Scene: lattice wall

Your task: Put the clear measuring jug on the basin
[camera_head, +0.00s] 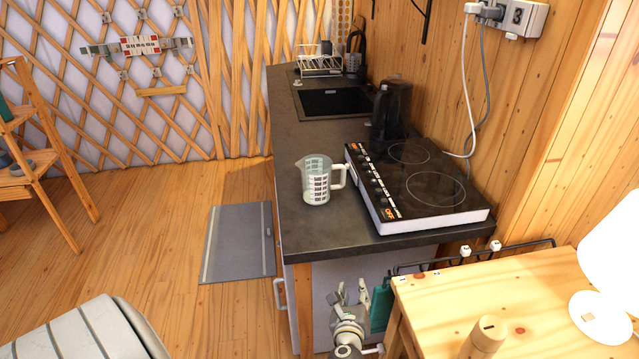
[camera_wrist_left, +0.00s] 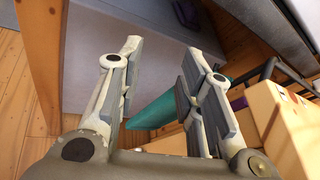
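The clear measuring jug (camera_head: 316,181) stands upright on the dark counter, left of the hob, with its white handle toward the right. The basin (camera_head: 334,102) is a black sink set into the counter farther back, beyond the jug. My left gripper (camera_head: 351,293) is low in front of the counter's near end, below the counter top and well apart from the jug. The left wrist view shows its two fingers (camera_wrist_left: 160,85) spread with nothing held between them. My right gripper is in neither view.
A black kettle (camera_head: 391,108) and a hob (camera_head: 420,187) take up the counter's right side. A dish rack (camera_head: 320,65) stands behind the basin. A teal item (camera_head: 381,305) is beside my left gripper. A wooden table (camera_head: 530,305) with a lamp is at right.

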